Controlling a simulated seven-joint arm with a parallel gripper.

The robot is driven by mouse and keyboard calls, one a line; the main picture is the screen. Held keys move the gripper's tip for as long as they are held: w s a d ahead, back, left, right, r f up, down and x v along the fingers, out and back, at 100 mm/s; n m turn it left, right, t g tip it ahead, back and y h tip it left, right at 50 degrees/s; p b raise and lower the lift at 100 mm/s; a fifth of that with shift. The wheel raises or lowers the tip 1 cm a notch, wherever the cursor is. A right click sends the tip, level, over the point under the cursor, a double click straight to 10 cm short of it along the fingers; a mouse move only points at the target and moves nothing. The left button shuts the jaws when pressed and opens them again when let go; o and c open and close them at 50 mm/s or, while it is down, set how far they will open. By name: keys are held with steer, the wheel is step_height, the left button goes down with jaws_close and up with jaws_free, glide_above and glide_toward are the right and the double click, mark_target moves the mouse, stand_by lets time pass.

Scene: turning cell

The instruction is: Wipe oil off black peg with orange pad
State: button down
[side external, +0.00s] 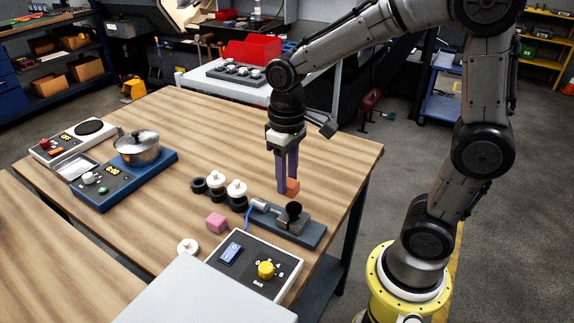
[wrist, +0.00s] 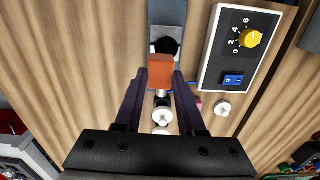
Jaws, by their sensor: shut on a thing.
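The orange pad (side external: 292,187) is held between the fingertips of my gripper (side external: 287,183), above the table. In the wrist view the pad (wrist: 160,72) sits between the two dark fingers of my gripper (wrist: 161,78). The black peg (side external: 293,209) is at the grey fixture (side external: 290,223), just below the pad in the side view. In the wrist view the peg (wrist: 166,46) shows just beyond the pad, partly covered by it. A gap shows between pad and peg in the side view. Oil on the peg cannot be made out.
Several black and white round parts (side external: 236,187) stand left of the fixture. A pot (side external: 138,149) stands farther left. The table's middle is clear.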

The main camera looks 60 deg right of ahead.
step_height(320, 180, down, 2)
steer(key=shift+f, duration=0.1)
steer(key=shift+s+a+f, duration=0.1)
steer(key=shift+s+f, duration=0.05)
steer(key=shift+s, duration=0.05)
steer(key=shift+s+a+f, duration=0.1)
steer(key=shift+s+a, duration=0.3)
steer(key=shift+s, duration=0.45)
steer(key=shift+s+a, duration=0.35)
steer(key=shift+s, duration=0.5)
steer(key=w, duration=0.1)
steer(key=w+d, duration=0.1)
steer(key=w, duration=0.1)
steer(key=shift+w+d, duration=0.4)
steer(key=shift+r, duration=4.15)
